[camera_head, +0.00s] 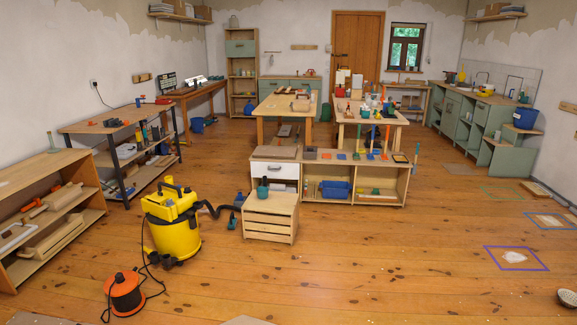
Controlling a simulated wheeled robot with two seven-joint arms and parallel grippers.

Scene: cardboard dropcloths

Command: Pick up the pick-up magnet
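I cannot pick out the pick-up magnet with certainty; many tools are too small to tell. A thin upright greenish rod on a round base (52,143) stands on top of the left wooden shelf unit, but I cannot tell what it is. A round grey-brown object (567,297) lies on the floor at the lower right edge, also not clear. Neither of my grippers is in view.
A yellow vacuum (178,228) and an orange cable reel (124,293) stand on the floor at the left, with a hose and cord. A low shelf unit (408,186) and wooden crate (270,218) stand in the middle. The right-hand floor is mostly open, with taped outlines (516,259).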

